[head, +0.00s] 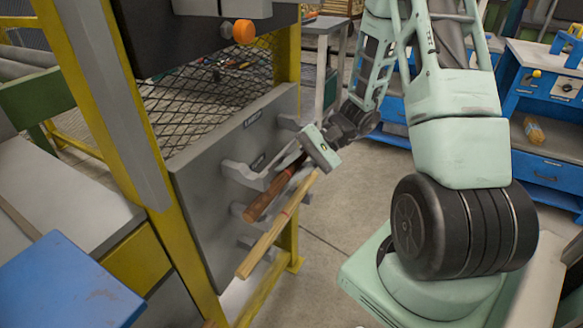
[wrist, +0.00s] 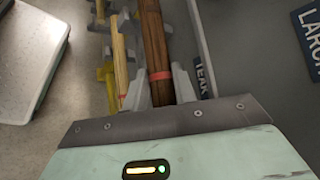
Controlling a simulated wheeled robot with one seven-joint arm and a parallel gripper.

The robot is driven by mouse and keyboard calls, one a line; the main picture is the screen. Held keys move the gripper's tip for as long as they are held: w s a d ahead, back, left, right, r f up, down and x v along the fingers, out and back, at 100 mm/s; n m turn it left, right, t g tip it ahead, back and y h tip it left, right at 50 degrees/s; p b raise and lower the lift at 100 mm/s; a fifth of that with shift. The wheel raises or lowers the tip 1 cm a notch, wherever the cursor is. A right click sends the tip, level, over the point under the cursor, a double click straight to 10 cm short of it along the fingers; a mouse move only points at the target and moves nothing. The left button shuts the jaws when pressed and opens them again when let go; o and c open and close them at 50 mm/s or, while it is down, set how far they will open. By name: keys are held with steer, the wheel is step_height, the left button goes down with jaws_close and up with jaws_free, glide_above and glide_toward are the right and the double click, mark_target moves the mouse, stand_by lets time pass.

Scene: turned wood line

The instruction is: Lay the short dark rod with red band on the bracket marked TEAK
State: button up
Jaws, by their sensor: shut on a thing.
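The dark brown rod with a red band (wrist: 156,45) is between the fingers of my gripper (wrist: 163,88), which is shut on it near the band. In the head view the dark rod (head: 272,192) slopes down to the left, in front of the grey panel, and my gripper (head: 303,158) is at its upper end. The TEAK label (wrist: 202,76) is just right of the rod in the wrist view. The TEAK bracket (head: 241,173) juts from the panel close to the rod. I cannot tell whether the rod touches it.
A longer pale rod (head: 270,236) lies beside the dark one, nearer the camera; it also has a red band in the wrist view (wrist: 120,50). A yellow post (head: 110,120) stands left of the panel (head: 200,185).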

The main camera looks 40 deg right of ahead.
steer(key=shift+w+a+f, duration=0.15)
steer(key=shift+w+a, duration=0.25)
steer(key=shift+a, duration=0.05)
steer(key=shift+s+d+f, duration=0.1)
steer(key=shift+s+d, duration=0.15)
steer(key=shift+s, duration=0.25)
steer(key=shift+s+d, duration=0.25)
steer(key=shift+s, duration=0.2)
steer(key=s+d, duration=0.3)
steer(key=s, duration=0.6)
steer(key=shift+s+d+r+p, duration=0.2)
steer(key=shift+d+r+p, duration=0.05)
steer(key=shift+d+p, duration=0.1)
steer(key=shift+f, duration=0.1)
steer(key=shift+w+a+f+n+t+y+b, duration=0.1)
steer(key=shift+w+a+n+t+y+b, duration=0.5)
steer(key=shift+w, duration=1.25)
steer(key=shift+w+a+r+n+t+y+b, duration=0.15)
steer(key=shift+w+a+b, duration=0.55)
steer(key=shift+w+b, duration=0.8)
steer(key=shift+w+a+f+n+t+y+b, duration=0.25)
steer(key=shift+w+a+t+b, duration=0.35)
steer(key=shift+w, duration=1.55)
steer(key=shift+f+b, duration=0.95)
steer(key=shift+f, duration=0.25)
